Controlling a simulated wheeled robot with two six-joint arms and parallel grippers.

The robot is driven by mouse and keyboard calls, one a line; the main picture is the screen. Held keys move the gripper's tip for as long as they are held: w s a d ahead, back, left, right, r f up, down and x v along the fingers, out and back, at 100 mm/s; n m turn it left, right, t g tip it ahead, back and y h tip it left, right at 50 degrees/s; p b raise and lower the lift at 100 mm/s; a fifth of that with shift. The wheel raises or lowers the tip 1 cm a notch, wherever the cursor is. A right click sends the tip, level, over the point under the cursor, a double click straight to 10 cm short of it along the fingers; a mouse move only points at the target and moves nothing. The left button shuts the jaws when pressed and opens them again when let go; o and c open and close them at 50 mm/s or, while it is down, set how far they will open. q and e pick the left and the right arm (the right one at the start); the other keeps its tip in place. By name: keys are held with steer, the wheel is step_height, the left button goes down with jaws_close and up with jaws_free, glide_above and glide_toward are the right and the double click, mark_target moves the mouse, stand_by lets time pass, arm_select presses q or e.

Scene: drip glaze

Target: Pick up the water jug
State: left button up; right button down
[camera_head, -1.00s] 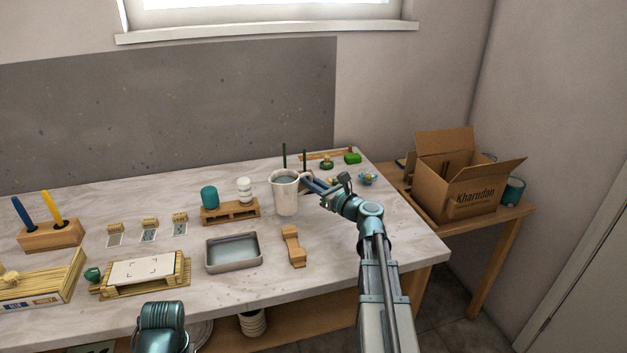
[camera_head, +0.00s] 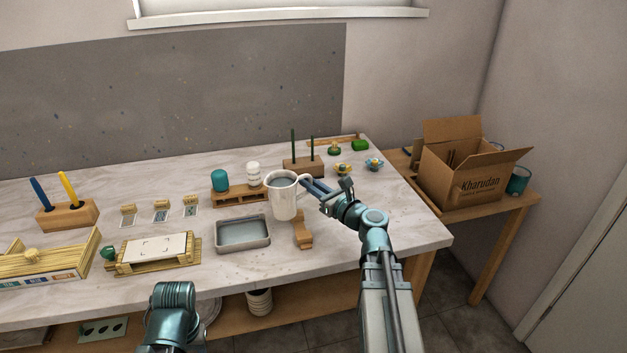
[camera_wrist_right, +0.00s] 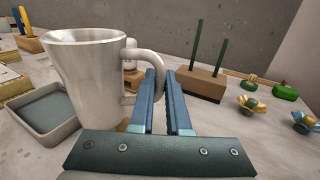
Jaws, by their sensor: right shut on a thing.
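The white water jug (camera_head: 284,199) is near the middle of the marble table in the head view, behind the wooden rest and right of the grey tray. It looks upright and appears raised off the table. My right gripper (camera_head: 311,185) is shut on its handle; the wrist view shows the jug (camera_wrist_right: 86,85) with the blue fingers (camera_wrist_right: 160,90) on either side of the handle (camera_wrist_right: 150,68). The left arm shows at the bottom of the head view, but its gripper jaws are not visible.
A grey tray (camera_head: 243,247) and a wooden rest (camera_head: 303,243) are close below the jug. A wooden block with green rods (camera_head: 302,168) stands behind it. A pallet (camera_head: 238,198) bears a teal jar (camera_head: 219,181) and a white stack (camera_head: 253,173). A cardboard box (camera_head: 468,180) stands right.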

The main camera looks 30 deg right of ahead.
mark_target(292, 193)
arm_select(q)
steer(key=shift+s+a+r, duration=0.15)
steer(key=shift+s, duration=0.15)
arm_select(e)
steer(key=shift+s+a+r, duration=0.2)
steer(key=shift+s+a, duration=0.75)
steer(key=shift+s, duration=0.25)
steer(key=shift+a, duration=0.1)
